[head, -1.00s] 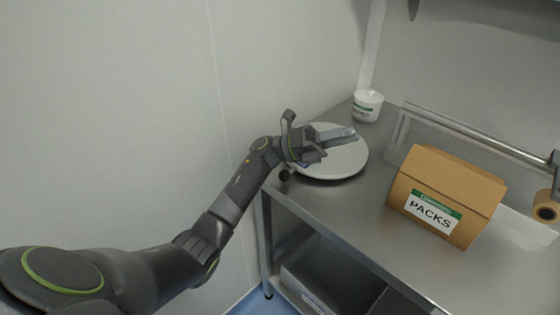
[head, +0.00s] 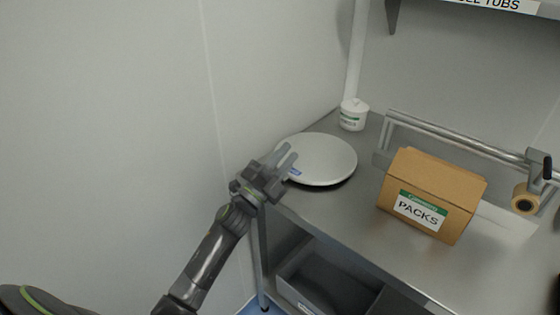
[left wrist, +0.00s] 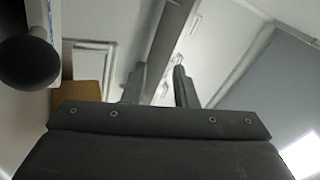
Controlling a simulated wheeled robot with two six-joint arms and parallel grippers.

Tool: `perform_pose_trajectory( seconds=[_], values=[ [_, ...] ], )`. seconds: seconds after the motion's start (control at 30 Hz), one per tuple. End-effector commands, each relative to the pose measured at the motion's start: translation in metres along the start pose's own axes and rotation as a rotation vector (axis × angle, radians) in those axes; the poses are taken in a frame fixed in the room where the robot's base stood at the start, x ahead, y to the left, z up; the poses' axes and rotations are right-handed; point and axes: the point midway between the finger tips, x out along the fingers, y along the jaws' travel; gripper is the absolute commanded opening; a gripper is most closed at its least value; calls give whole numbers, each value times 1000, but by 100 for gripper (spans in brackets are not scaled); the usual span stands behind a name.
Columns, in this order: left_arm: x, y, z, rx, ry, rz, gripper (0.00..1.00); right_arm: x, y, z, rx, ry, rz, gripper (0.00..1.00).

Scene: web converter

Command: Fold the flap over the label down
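The brown cardboard box (head: 447,180) stands on the steel bench, with a green and white PACKS label (head: 420,210) on its front face. Its top looks mostly covered by brown panels; I cannot tell clearly how the flap above the label lies. My left gripper (head: 287,156) is at the left edge of the round white plate, well left of the box and apart from it. Its two fingers stand apart and empty, as the left wrist view (left wrist: 158,85) also shows. A brown patch at the left of that view may be the box. My right gripper is not in view.
The round plate (head: 325,158) lies between my left gripper and the box. A white tub (head: 353,114) stands behind it. A metal rail (head: 455,137) with a brown roll (head: 525,199) runs behind the box. Grey bins (head: 325,277) sit below the bench. Bare bench (head: 345,215) lies left of the box.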

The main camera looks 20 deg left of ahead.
Motion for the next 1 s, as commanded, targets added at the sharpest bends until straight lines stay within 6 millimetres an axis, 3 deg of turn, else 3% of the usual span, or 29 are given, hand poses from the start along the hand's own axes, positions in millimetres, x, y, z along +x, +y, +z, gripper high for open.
perform_pose_trajectory(
  seconds=[0.47,0.7,0.87,1.0],
  values=[
    [-10,2,8,-39,-69,14,25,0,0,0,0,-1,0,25],
    [-10,2,8,-38,-68,14,25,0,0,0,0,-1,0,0],
    [-15,4,12,-55,-98,21,25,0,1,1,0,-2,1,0],
    [-40,10,28,-135,-234,55,25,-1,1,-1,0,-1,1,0]
  ],
)
